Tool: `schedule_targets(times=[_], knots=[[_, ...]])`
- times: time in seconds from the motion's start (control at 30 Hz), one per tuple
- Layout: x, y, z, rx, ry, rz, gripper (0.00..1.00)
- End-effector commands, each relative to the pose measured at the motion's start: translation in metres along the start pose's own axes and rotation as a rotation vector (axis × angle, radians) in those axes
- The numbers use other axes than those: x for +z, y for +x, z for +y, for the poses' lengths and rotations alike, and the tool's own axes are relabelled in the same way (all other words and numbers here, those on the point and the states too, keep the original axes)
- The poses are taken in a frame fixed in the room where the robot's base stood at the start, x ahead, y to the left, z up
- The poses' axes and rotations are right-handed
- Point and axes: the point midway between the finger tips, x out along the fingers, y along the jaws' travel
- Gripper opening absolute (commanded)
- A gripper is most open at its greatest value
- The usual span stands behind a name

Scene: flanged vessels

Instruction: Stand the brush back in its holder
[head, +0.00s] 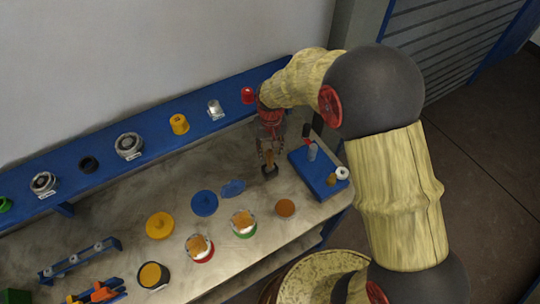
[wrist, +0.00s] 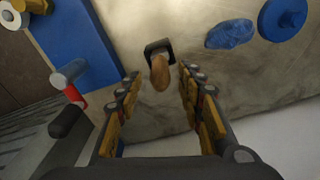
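A wooden handle (wrist: 160,74), which looks like the brush's, points up toward the wrist camera. At its foot is a dark, square-edged piece (wrist: 157,46), which also shows on the bench in the head view (head: 270,173). I cannot tell whether that piece is the brush's head or a holder. My gripper (head: 267,153) points down over it with its fingers apart. In the wrist view the handle's end appears between the fingertips, with a gap on both sides. My fingers partly hide the handle in the head view.
Just right of my gripper is a blue block (head: 322,185) with a grey cylinder (head: 312,152), a white ring (head: 342,172) and a red-and-black item (head: 306,131). A blue shelf (head: 205,128) runs behind.

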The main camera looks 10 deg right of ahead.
Motion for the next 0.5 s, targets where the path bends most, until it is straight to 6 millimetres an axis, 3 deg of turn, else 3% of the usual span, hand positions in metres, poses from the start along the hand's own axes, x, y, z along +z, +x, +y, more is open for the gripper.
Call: schedule_targets(times=[0.2, 0.5], knots=[[-0.001, -0.045, 0.0, 0.0, 0.0, 0.002, 0.38], [0.0, -0.072, 0.0, 0.0, 0.0, -0.001, 0.38]])
